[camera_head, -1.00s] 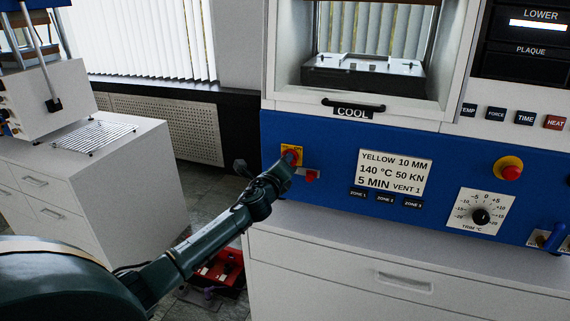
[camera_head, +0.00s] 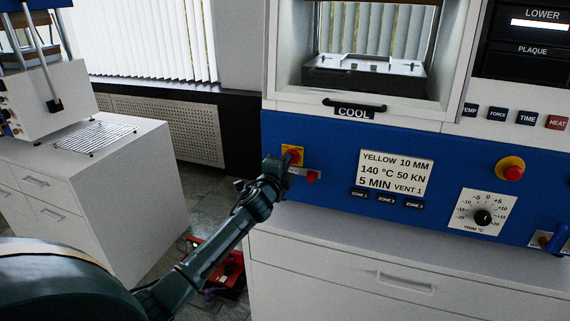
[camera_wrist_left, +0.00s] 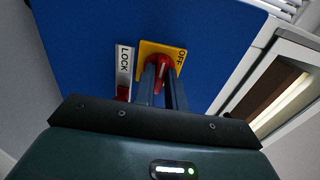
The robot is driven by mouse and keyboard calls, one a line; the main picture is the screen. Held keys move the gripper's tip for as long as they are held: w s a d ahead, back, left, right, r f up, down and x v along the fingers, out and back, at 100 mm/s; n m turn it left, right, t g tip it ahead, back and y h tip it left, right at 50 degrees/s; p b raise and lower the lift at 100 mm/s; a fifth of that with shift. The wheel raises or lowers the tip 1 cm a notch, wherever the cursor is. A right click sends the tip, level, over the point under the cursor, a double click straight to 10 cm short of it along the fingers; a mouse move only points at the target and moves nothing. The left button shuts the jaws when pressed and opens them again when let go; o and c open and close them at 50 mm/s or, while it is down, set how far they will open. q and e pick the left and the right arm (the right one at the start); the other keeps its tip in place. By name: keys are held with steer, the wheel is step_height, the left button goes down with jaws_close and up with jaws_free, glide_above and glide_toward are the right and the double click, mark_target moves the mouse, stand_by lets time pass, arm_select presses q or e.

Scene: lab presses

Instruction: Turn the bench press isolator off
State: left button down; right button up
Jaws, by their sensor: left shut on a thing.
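The bench press isolator is a red rotary handle (camera_head: 293,157) on a yellow plate at the left end of the press's blue front panel. My left gripper (camera_head: 284,165) is at it, partly covering it in the head view. In the left wrist view the two fingers (camera_wrist_left: 163,84) are shut around the red handle (camera_wrist_left: 161,68). The yellow plate (camera_wrist_left: 150,48) shows the word OFF along its right edge there. Which position the handle points to is hard to tell. My right gripper is not in view.
Beside the isolator is a LOCK plate (camera_wrist_left: 125,62) with a red part (camera_head: 311,177). A red stop button (camera_head: 510,172), a trim dial (camera_head: 483,217) and a settings card (camera_head: 394,173) are further right. A red box (camera_head: 222,268) stands on the floor.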

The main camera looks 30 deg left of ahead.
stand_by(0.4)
arm_select(q)
steer(key=c, duration=1.4)
jaws_free()
steer(key=shift+c, duration=0.2)
steer(key=v, duration=1.3)
steer(key=shift+s+f, duration=0.1)
